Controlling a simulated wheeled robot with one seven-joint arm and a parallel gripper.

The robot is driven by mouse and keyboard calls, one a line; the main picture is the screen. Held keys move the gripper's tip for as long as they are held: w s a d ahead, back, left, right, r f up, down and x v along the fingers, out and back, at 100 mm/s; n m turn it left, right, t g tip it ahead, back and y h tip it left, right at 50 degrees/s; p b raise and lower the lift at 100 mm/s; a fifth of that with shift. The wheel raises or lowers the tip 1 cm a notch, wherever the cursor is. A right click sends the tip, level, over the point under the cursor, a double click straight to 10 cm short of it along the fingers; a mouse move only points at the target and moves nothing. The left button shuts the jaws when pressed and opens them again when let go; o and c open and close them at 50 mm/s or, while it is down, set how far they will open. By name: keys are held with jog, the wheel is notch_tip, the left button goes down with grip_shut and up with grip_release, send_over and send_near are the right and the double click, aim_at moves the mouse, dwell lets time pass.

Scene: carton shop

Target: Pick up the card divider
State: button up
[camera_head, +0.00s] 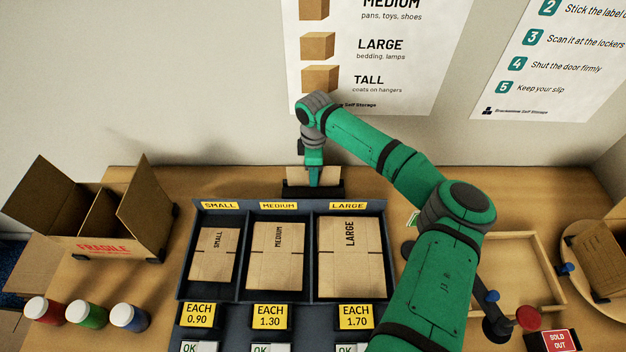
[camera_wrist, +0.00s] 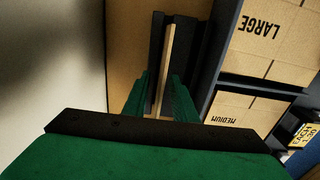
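The card divider (camera_head: 297,176) is a thin tan card standing on edge in a black slotted holder (camera_head: 298,192) at the back of the table. In the wrist view the card (camera_wrist: 168,62) shows as a narrow tan strip between the dark walls of the holder (camera_wrist: 156,45). My gripper (camera_head: 314,178) points down over the middle of the card. In the wrist view its two green fingers (camera_wrist: 160,80) are apart, one on each side of the card, with a gap visible. The lower fingertips and part of the card are hidden.
A dark tray (camera_head: 192,275) with flat small, medium and large cartons lies in front of the holder. An open carton marked fragile (camera_head: 140,225) stands at left, near several coloured-body jars (camera_head: 82,312). An empty wooden tray (camera_head: 545,270) lies at right. The wall is close behind.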

grip_shut()
jog(key=shift+r, duration=0.15)
notch_tip(320, 180, up, 27)
dwell(1.7)
jog(key=shift+a, duration=0.1)
